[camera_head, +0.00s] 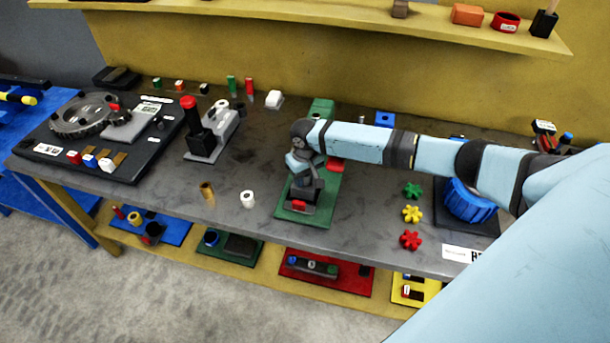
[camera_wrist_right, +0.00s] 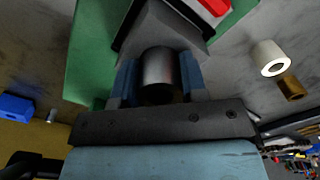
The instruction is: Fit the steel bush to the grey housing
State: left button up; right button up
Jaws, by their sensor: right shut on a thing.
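My right gripper (camera_head: 303,172) is low over the green plate (camera_head: 324,206) that carries the grey housing (camera_head: 305,190). In the right wrist view its blue fingers (camera_wrist_right: 158,76) are shut on the steel bush (camera_wrist_right: 158,66), a smooth grey cylinder gripped on both sides. The grey housing (camera_wrist_right: 160,28) shows directly beyond the bush, with a red part at the top of that view. The bush is at the housing, but I cannot tell whether it touches or has entered it. The gripper hides the housing's upper part in the head view. My left gripper is not in view.
A white bush (camera_head: 248,199) and a brass bush (camera_head: 207,192) stand left of the green plate. Yellow (camera_head: 412,214), green and red star knobs lie to its right. A grey press with a red knob (camera_head: 188,103) stands further left.

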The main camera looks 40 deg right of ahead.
jog(key=shift+r+p, duration=0.65)
jog(key=shift+r, duration=1.85)
